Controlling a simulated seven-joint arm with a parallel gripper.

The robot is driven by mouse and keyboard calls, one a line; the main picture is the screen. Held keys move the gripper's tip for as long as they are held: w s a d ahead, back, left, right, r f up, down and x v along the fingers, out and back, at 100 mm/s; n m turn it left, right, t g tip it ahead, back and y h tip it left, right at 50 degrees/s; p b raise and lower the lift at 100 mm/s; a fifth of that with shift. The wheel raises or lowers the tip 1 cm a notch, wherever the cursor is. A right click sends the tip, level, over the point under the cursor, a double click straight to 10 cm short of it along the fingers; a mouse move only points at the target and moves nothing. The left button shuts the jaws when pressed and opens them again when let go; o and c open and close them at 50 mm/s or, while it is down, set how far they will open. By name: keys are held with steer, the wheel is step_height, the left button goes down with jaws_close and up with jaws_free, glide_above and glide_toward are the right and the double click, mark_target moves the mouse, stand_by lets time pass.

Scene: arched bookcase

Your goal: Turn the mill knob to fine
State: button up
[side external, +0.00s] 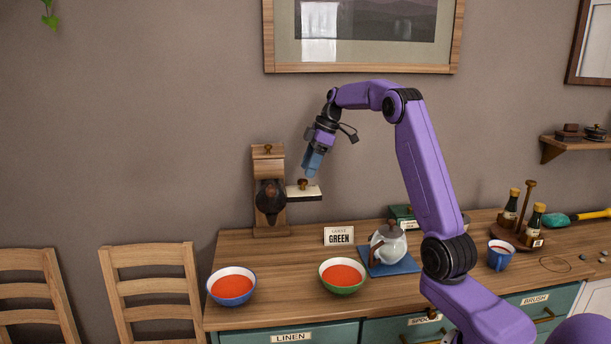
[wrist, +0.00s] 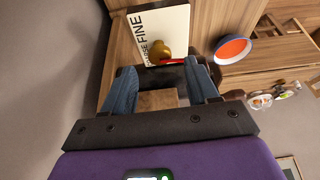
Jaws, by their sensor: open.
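The mill is a wooden post (side external: 268,160) with a dark round wheel (side external: 270,197) on its front, standing at the back left of the counter. A pale plate (side external: 310,192) juts from its right side and bears a small brown knob (side external: 303,183). In the wrist view the knob (wrist: 158,54) looks brassy, with a red mark (wrist: 173,62) at its lower right. The white plate (wrist: 172,22) reads FINE, with a second word partly hidden. My gripper (side external: 309,174) points down just above the knob. In the wrist view its blue fingers (wrist: 160,72) are apart, either side of the knob's near side; contact cannot be told.
Bottles (side external: 511,208) and a blue mug (side external: 500,255) are farther right. A picture frame (side external: 365,68) hangs above.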

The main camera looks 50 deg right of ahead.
mark_target(303, 180)
steer(key=shift+x, duration=1.75)
steer(key=c, duration=1)
steer(key=shift+s+a+m+t+h, duration=0.1)
steer(key=shift+m+t+h, duration=0.2)
steer(key=shift+m, duration=0.8)
steer(key=shift+m+t+h, duration=0.3)
steer(key=shift+m, duration=0.8)
steer(key=shift+c, duration=0.2)
steer(key=o, duration=1)
steer(key=shift+o, duration=0.2)
steer(key=v, duration=1.7)
steer(key=shift+r, duration=0.25)
